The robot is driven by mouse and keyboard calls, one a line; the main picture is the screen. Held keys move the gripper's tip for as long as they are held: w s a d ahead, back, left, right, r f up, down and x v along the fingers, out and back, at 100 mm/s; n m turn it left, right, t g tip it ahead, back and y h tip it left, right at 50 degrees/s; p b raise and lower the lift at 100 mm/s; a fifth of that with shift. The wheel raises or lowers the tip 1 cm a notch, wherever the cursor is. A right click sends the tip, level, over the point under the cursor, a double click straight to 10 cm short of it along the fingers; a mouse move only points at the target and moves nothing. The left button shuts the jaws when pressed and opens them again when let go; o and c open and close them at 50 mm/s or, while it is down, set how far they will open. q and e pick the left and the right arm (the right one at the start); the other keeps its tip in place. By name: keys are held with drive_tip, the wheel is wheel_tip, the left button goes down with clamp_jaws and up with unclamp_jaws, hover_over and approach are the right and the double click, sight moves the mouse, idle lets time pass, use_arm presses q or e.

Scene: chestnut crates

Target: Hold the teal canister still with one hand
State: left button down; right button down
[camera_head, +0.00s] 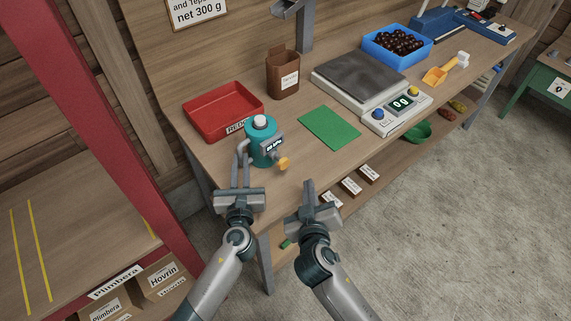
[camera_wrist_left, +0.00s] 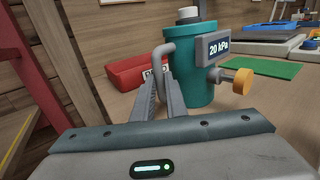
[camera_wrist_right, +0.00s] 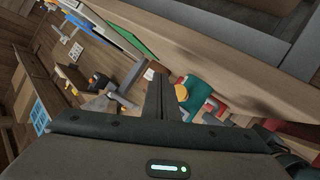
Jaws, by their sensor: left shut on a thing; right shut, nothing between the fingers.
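The teal canister (camera_head: 263,150) stands upright on the bench near its left front edge. It has a pale knob on top, a grey side handle (camera_wrist_left: 166,62), a display reading 20 kPa and a yellow-orange knob (camera_wrist_left: 243,82). My left gripper (camera_head: 240,168) is shut on the grey handle; in the left wrist view its fingers (camera_wrist_left: 161,88) close around the handle's lower part. My right gripper (camera_head: 309,188) is shut and empty, in front of the bench edge and apart from the canister, which shows tilted in the right wrist view (camera_wrist_right: 200,90).
A red tray (camera_head: 213,120) and a brown container (camera_head: 283,84) stand behind the canister. A green mat (camera_head: 329,127) lies to its right, then a scale (camera_head: 396,116) and a blue crate (camera_head: 370,53) of chestnuts. A red post (camera_head: 130,120) rises at left.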

sight(280, 160)
drive_tip(key=shift+w+a, duration=2.05)
drive_tip(key=shift+w, duration=0.1)
